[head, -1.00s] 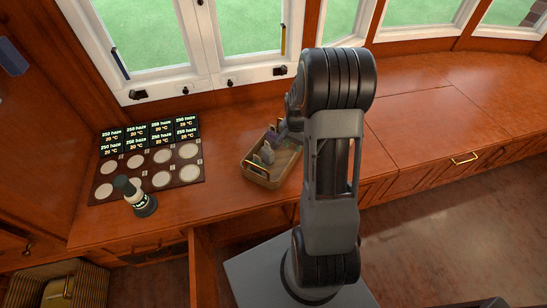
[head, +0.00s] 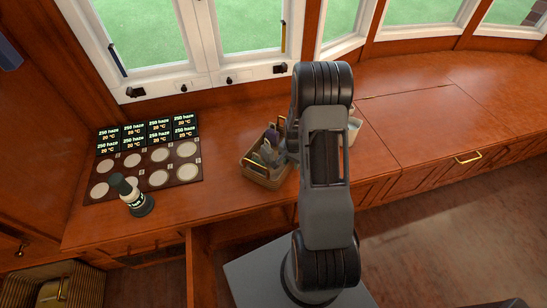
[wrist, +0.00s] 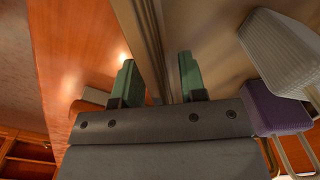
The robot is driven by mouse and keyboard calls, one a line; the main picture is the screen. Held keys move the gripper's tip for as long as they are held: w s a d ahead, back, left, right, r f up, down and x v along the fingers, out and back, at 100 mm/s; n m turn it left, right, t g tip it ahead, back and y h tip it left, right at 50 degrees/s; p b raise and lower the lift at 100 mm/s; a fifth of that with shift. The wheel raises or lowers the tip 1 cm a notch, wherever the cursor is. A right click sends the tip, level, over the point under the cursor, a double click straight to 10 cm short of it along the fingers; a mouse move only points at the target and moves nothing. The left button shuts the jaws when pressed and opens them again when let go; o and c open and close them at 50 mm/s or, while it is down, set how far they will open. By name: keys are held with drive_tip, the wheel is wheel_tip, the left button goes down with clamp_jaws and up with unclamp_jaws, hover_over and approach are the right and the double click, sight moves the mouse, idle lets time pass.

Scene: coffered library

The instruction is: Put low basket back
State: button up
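The low basket (head: 264,180) is a small tan tray-like box with brass handles, on the wooden counter just left of my arm in the head view. It holds a purple item (head: 271,138) and pale and greenish items. My gripper (wrist: 160,84) shows two green fingertips in the wrist view. They stand on either side of the basket's thin wall (wrist: 143,35), with a gap visible on the right side. The purple item (wrist: 275,108) and a pale ribbed item (wrist: 284,48) lie to the right there. In the head view my arm hides the fingertips.
A dark panel (head: 148,160) with pale discs and lit labels lies at left, with a dark-capped bottle (head: 133,197) at its front edge. A white cup (head: 353,132) stands partly behind my arm. Windows border the back. The counter at right (head: 430,110) is clear.

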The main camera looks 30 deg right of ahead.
drive_tip(key=shift+f, duration=0.3)
clamp_jaws()
idle(0.4)
